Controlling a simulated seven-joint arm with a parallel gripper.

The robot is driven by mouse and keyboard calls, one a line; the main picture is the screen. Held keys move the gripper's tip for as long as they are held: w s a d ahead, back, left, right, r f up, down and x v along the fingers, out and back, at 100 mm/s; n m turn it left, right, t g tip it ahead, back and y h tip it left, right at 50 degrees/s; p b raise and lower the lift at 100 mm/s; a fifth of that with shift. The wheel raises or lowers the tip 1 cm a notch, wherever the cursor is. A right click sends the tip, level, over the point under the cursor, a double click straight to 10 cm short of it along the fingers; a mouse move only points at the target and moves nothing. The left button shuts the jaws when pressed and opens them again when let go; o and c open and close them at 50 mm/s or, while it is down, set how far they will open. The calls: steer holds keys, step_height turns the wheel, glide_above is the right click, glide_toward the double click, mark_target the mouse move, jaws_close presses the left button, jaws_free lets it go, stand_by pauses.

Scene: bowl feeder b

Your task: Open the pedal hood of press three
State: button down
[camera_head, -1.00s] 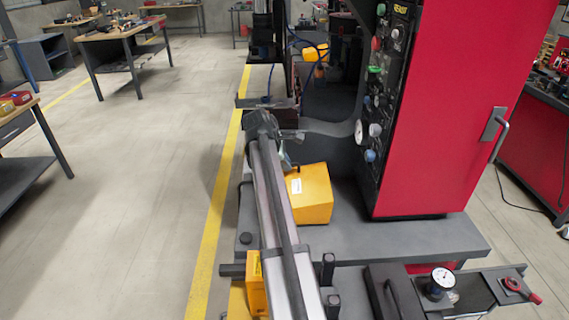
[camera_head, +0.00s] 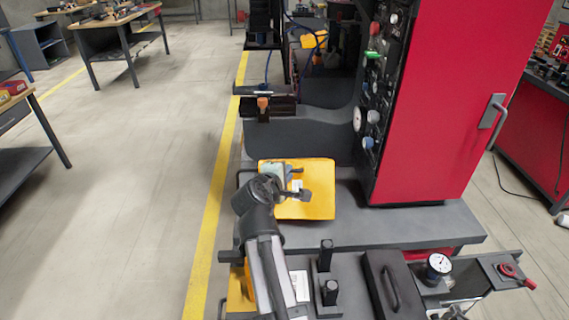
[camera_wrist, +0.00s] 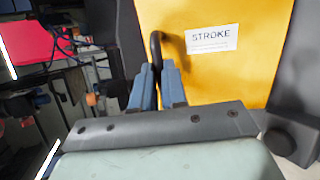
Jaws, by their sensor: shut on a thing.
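A yellow pedal hood (camera_head: 318,203) sits on the grey base of the red press, in the middle of the head view. In the wrist view the hood (camera_wrist: 215,75) fills the upper centre and carries a white label reading STROKE. A black curved handle (camera_wrist: 156,42) stands out from its face. My gripper (camera_head: 296,174) is at the hood's upper left part. In the wrist view its blue fingers (camera_wrist: 158,72) are closed around the handle. The pedal under the hood is hidden.
The red press cabinet (camera_head: 425,110) with its knob panel stands right of the hood. Another yellow hood (camera_head: 313,40) shows at the back, and yellow shows beside my arm (camera_head: 238,290). Black posts (camera_head: 327,255) and a dial gauge (camera_head: 438,264) are in front.

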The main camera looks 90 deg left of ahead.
steer(key=d+f+m, duration=0.1)
steer(key=d+f, duration=0.2)
steer(key=d, duration=0.3)
steer(key=shift+d+h, duration=0.3)
steer(key=shift+d, duration=0.05)
steer(key=c, duration=1.4)
jaws_free()
steer(key=shift+a, duration=0.15)
steer(key=shift+o, duration=1.2)
steer(key=shift+r, duration=0.2)
steer(key=v, duration=1.4)
steer(key=shift+w, duration=0.15)
